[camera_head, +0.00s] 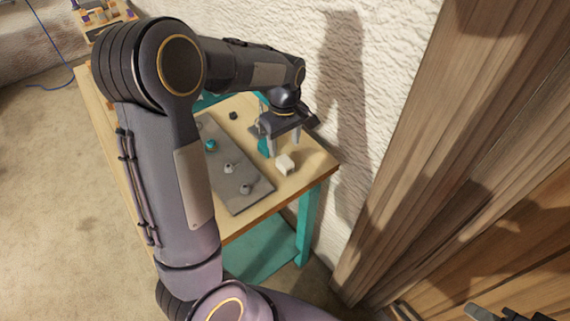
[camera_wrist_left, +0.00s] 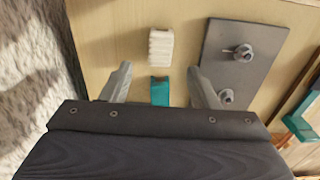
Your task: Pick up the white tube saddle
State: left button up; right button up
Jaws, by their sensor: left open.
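The white tube saddle (camera_head: 285,163) is a small white block on the wooden table top, near its right end. In the left wrist view the white saddle (camera_wrist_left: 160,47) shows a ribbed face and lies just beyond the fingertips. My left gripper (camera_head: 282,146) is open above the table, beside the saddle and apart from it. In the left wrist view the open left gripper (camera_wrist_left: 159,72) has a teal piece (camera_wrist_left: 160,91) between its fingers, which do not touch it. A dark part at the bottom right corner of the head view may be my right gripper, mostly cut off.
A grey plate (camera_head: 236,187) with several small fittings lies beside the saddle. A small dark block (camera_head: 233,115) sits farther back. The textured wall (camera_head: 345,100) runs close along the table, and wooden boards (camera_head: 420,150) stand at the right.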

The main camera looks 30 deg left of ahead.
aim_at(285, 160)
pick_arm(q)
notch_tip(285, 160, down, 8)
jog(key=shift+s+d+r+p, duration=0.15)
jog(key=shift+r+p, duration=0.1)
jog(key=shift+p, duration=0.25)
jog(key=c, duration=1.2)
